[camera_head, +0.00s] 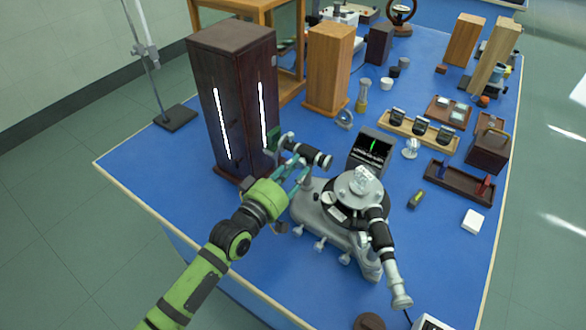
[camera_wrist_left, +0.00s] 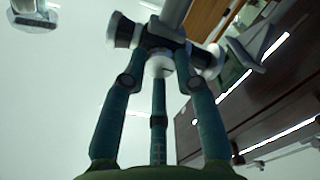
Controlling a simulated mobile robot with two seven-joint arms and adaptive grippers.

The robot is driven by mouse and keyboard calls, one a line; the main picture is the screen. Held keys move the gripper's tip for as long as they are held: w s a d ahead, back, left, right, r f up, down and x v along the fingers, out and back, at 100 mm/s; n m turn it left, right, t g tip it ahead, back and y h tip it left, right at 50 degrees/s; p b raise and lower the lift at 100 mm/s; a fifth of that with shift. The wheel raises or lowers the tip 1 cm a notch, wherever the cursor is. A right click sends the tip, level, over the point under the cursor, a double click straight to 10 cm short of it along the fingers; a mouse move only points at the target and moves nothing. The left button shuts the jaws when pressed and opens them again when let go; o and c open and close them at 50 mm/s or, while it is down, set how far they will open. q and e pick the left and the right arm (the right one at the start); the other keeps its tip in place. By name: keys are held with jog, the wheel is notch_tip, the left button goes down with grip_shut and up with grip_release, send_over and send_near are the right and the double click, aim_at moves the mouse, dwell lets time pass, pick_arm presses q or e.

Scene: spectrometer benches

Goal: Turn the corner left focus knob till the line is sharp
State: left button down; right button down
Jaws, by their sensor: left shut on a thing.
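The spectrometer (camera_head: 332,222) stands near the left corner of the blue bench, with a grey base and a round table on top. Its black and silver tube (camera_head: 309,154) points toward the dark cabinet. My left gripper (camera_head: 294,172) reaches in beside this tube, and its teal fingers are shut on the focus knob. In the left wrist view, the fingers close around the pale knob (camera_wrist_left: 159,66) under the tube (camera_wrist_left: 150,38); they hide part of it. A small black screen (camera_head: 371,149) shows a short green upright line, too small to judge its sharpness. My right gripper is not in view.
A tall dark cabinet (camera_head: 229,69) with bright white strips stands close behind the gripper. The spectrometer's telescope arm (camera_head: 386,250) points to the front right. A rack of dark pieces (camera_head: 416,132) and a brown tray (camera_head: 460,182) lie to the right. Bare blue bench shows at front left.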

pick_arm(q)
jog(key=shift+s+d+f, duration=0.15)
jog(key=shift+f, duration=0.1)
jog(key=c, duration=1.2)
grip_release()
jog(key=shift+o, duration=1.3)
jog(key=shift+r, duration=0.1)
jog(key=v, duration=1.2)
